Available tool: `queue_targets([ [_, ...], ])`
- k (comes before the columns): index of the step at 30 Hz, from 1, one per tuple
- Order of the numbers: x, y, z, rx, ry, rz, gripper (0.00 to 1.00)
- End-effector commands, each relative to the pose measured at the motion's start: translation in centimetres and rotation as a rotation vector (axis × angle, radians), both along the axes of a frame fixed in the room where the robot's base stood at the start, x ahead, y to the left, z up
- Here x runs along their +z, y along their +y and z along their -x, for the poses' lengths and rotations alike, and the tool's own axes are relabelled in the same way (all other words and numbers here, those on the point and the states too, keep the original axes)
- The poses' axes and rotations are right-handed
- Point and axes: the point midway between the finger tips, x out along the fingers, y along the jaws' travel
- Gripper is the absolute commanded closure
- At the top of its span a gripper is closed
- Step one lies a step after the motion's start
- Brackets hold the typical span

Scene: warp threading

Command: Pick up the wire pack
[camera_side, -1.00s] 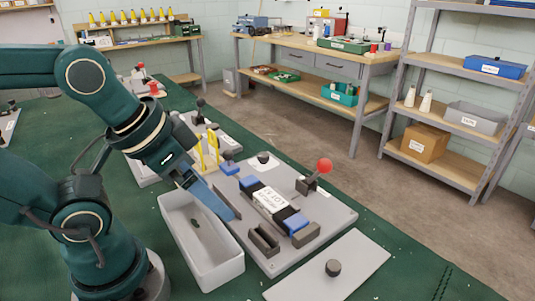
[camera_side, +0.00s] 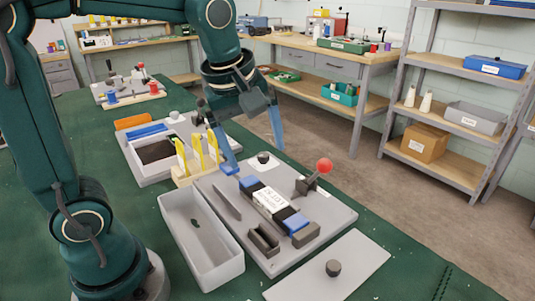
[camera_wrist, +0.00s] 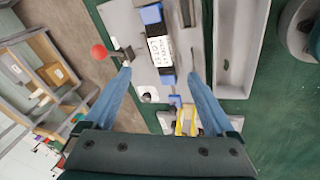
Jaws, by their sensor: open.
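The labelled pack (camera_side: 271,202), white on top with dark ends, lies on the grey fixture plate (camera_side: 310,250). Blue blocks (camera_side: 299,223) sit at its ends; which parts belong to the pack is unclear. In the wrist view the pack (camera_wrist: 161,50) shows ahead of and between the finger lines. My gripper (camera_side: 257,157) is open and empty, its fingers wide apart and pointing down, above the far end of the plate. The wrist view also shows my gripper (camera_wrist: 159,74) with nothing between the blue fingers.
A red-knobbed lever (camera_side: 323,167) stands on the plate beside the pack. A grey open tray (camera_side: 200,245) lies left of the plate. Yellow upright pieces (camera_side: 197,153) stand at the far left corner. A flat plate with a knob (camera_side: 333,268) lies in front.

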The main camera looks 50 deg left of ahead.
Motion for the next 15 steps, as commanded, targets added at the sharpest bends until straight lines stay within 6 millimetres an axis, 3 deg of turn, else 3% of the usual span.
queue_targets([
  [7, -4.3, 1.5, -4.7, 0.288, 0.123, 0.041, 0.10],
  [15, -9.3, 2.3, -6.2, 0.346, 0.244, 0.027, 0.10],
])
